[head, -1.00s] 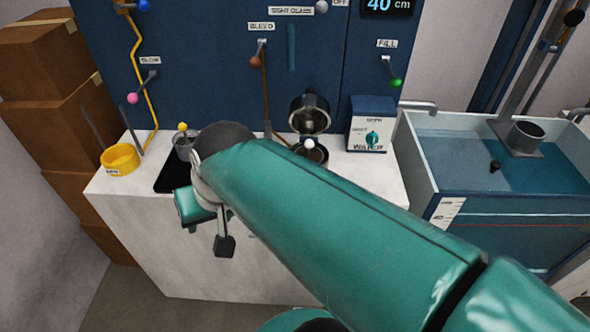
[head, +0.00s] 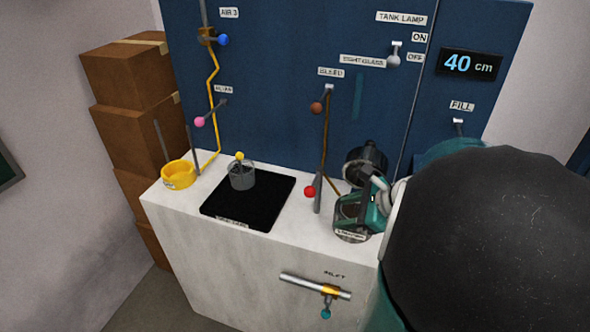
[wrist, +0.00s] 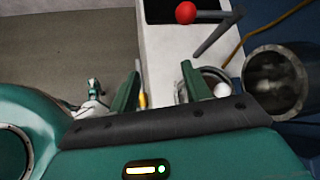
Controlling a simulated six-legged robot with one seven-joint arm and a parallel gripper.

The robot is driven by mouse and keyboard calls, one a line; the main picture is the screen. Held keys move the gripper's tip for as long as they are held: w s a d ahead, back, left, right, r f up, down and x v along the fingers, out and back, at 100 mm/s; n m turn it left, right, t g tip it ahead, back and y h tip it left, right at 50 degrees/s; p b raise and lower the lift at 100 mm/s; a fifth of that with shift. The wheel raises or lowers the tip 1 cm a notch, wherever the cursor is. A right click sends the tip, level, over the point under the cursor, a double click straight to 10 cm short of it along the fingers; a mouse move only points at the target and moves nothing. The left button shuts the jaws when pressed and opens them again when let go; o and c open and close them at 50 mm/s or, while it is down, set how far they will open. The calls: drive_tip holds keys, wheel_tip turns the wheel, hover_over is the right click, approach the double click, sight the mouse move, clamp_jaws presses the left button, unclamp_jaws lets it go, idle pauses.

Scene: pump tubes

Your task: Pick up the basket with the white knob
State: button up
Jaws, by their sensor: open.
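The white knob (wrist: 221,89) shows in the wrist view inside the round strainer pot (wrist: 186,97), just right of my right finger, which covers part of the pot. The basket under the knob is mostly hidden. In the head view the strainer pot (head: 350,228) stands at the counter's right end, and my gripper (head: 374,208) hides the knob. My gripper (wrist: 161,86) is open, with its two green fingers apart and nothing seen between them but counter edge and background. I cannot tell whether a finger touches the pot.
The pot's dark lid (wrist: 275,82) stands open beside it. A red-knobbed lever (head: 310,191) stands left of the pot. A clear basket with a yellow knob (head: 241,175) is on the black mat (head: 262,205). A yellow ring holder (head: 178,176) is at far left.

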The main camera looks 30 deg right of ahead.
drive_tip(key=s+d+f+m+t+h, duration=0.1)
drive_tip(key=s+d+m+t+h, duration=0.1)
drive_tip(key=d+m, duration=0.3)
drive_tip(key=s+d+f+m+t+h, duration=0.1)
drive_tip(key=s+d+m, duration=0.2)
drive_tip(key=d, duration=0.4)
hover_over(356, 211)
drive_tip(key=s+d, duration=0.1)
drive_tip(key=s, duration=0.3)
wheel_tip(356, 211, down, 4)
drive_tip(key=shift+d+r, duration=0.1)
drive_tip(key=shift+r, duration=0.05)
drive_tip(key=x, duration=0.5)
drive_tip(key=shift+a, duration=0.2)
clamp_jaws()
